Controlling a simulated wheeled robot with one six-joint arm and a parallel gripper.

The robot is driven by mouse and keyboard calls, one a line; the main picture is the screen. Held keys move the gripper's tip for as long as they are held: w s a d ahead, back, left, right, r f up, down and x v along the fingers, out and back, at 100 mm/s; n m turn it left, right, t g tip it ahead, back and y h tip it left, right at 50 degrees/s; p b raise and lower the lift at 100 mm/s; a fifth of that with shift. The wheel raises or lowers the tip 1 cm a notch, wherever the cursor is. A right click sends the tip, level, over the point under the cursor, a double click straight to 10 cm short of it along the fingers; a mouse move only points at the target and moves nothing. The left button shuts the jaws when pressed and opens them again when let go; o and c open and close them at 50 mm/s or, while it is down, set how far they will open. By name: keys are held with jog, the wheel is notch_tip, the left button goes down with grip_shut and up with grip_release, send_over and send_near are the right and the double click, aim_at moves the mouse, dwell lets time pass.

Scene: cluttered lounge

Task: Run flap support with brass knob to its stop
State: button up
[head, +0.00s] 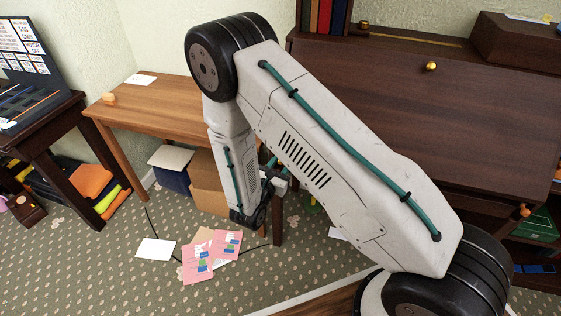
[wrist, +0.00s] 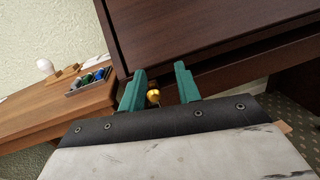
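The dark wooden desk's sloping flap (head: 400,110) is shut, with a small brass knob (head: 430,66) near its top. In the wrist view a brass knob (wrist: 153,97) sits just below the lower left corner of the flap panel (wrist: 200,30). My gripper (wrist: 160,78) is open, its two teal fingers on either side of this knob, which is closer to the left finger. I cannot tell whether they touch. The support behind the knob is mostly hidden by my gripper. In the head view my arm hides this knob. A copper-coloured knob (head: 524,210) shows at the desk's right.
A lighter wooden table (head: 165,97) adjoins the desk's left side; in the wrist view a dark tray (wrist: 90,82) and a white-topped item (wrist: 45,67) stand on it. Boxes (head: 208,180) are under it. Pink papers (head: 198,262) lie on the carpet.

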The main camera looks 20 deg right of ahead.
aim_at(280, 163)
notch_tip(280, 163, down, 5)
jog(key=a+n+t+y, duration=0.2)
jog(key=n, duration=0.1)
jog(key=x, duration=0.7)
jog(key=shift+w+f, duration=0.1)
jog(key=shift+f, duration=0.2)
jog(key=c, duration=0.7)
